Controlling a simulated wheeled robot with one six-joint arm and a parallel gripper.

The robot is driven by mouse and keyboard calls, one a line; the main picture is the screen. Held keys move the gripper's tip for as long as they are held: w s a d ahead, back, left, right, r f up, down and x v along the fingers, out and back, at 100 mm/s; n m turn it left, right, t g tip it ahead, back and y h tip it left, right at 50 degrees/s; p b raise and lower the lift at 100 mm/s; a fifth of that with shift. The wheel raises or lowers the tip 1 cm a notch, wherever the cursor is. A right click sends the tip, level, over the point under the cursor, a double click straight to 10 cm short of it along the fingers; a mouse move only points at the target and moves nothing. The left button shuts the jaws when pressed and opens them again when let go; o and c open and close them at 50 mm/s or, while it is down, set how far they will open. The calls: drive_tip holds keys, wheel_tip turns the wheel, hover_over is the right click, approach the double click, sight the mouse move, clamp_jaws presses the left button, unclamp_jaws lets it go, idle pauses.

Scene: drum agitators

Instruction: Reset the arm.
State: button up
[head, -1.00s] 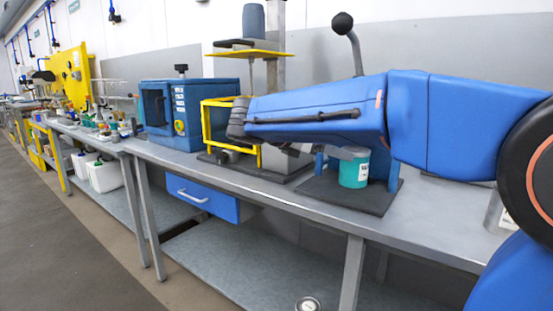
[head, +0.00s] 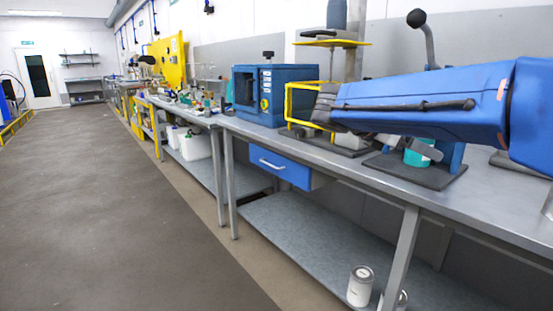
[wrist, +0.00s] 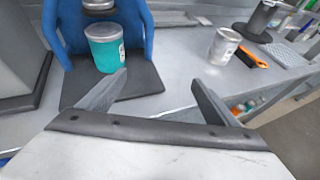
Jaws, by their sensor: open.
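My blue arm reaches in from the right in the head view, above the bench. My gripper shows in the wrist view (wrist: 160,92), its two fingers spread apart with nothing between them. A teal can (wrist: 104,48) with a white label stands on the dark base of a blue drum agitator (wrist: 150,35), beyond the left finger. In the head view the teal can (head: 422,152) is partly hidden behind my arm and gripper. A grey-white can (wrist: 222,46) stands on the bench to the right in the wrist view.
The bench (head: 330,162) runs along the wall. A blue box machine (head: 275,95) and a yellow-guarded machine (head: 300,100) stand left of the teal can. A pale can (head: 360,285) sits on the lower shelf. An orange-handled brush (wrist: 252,57) lies on the bench. The floor (head: 110,200) is clear at left.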

drive_tip(key=s+a+f+m+y, duration=0.2)
drive_tip(key=s+f+m+y, duration=0.4)
drive_tip(key=s+f+m, duration=0.4)
drive_tip(key=s+a+f+m+t+y, duration=0.1)
drive_tip(key=s+a+f+m+y, duration=0.2)
drive_tip(key=s+f+m+y, duration=0.3)
drive_tip(key=s+f+m, duration=0.5)
drive_tip(key=s+f, duration=0.5)
drive_tip(key=f, duration=0.1)
drive_tip(key=shift+s+f+y, duration=0.2)
drive_tip(key=shift+f+y, duration=0.1)
drive_tip(key=shift+y, duration=0.1)
